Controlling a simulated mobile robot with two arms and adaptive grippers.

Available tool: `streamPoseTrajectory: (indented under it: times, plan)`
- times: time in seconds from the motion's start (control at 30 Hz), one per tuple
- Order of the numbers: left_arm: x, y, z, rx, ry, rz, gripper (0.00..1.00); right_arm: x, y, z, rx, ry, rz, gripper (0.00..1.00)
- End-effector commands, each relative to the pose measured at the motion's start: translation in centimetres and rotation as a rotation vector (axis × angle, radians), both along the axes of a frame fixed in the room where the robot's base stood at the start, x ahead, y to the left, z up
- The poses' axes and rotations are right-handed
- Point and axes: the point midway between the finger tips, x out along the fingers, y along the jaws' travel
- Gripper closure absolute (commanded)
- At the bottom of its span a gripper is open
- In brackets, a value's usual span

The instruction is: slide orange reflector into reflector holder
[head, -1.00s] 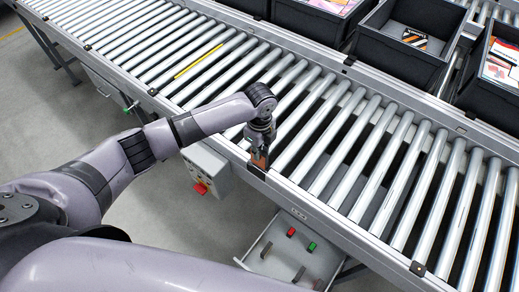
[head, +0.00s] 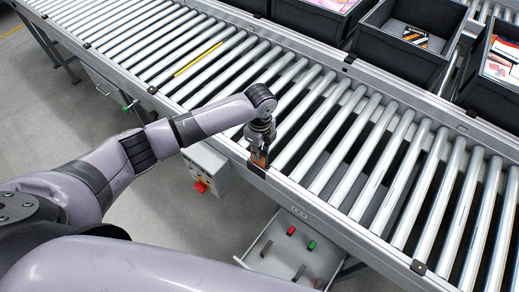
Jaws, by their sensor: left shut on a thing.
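My left gripper (head: 260,147) is at the near side rail of the roller conveyor, pointing down. It is shut on the small orange reflector (head: 259,158), which shows just below the fingertips against the rail. A dark holder (head: 257,170) sits on the rail at the reflector's lower edge. I cannot tell how deep the reflector sits in it. Similar dark holders are on the rail at the left (head: 152,90) and at the lower right (head: 418,267). My right gripper is not in view.
The roller conveyor (head: 350,150) crosses the view, with a yellow strip (head: 198,60) on its rollers. Black bins (head: 400,58) stand along the far side. Below the near rail are a grey box with a red switch (head: 201,187) and an open drawer (head: 290,250) with small parts.

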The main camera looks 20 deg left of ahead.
Motion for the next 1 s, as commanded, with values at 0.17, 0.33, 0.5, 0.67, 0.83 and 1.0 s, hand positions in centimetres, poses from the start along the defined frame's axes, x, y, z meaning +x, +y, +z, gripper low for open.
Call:
streamPoseTrajectory:
  times: [0.17, 0.33, 0.5, 0.67, 0.83, 1.0]
  plan:
    - [0.0, 0.0, -0.9, 0.000, 0.000, 0.000, 1.00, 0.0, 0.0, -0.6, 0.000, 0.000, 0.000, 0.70]
    - [0.0, 0.0, -1.6, 0.000, 0.000, 0.000, 1.00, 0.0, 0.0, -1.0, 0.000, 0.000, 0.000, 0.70]
    - [0.0, 0.0, -2.2, 0.000, 0.001, -0.001, 1.00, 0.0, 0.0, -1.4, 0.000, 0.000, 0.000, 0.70]
    - [0.0, 0.0, -2.9, 0.000, 0.001, 0.000, 1.00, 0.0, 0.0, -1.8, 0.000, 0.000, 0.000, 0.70]
    - [0.0, 0.0, -3.6, 0.000, 0.001, 0.000, 1.00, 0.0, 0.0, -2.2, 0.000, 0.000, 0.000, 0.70]
    - [0.0, 0.0, -4.3, -0.001, 0.001, -0.001, 1.00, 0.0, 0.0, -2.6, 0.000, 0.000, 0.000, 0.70]
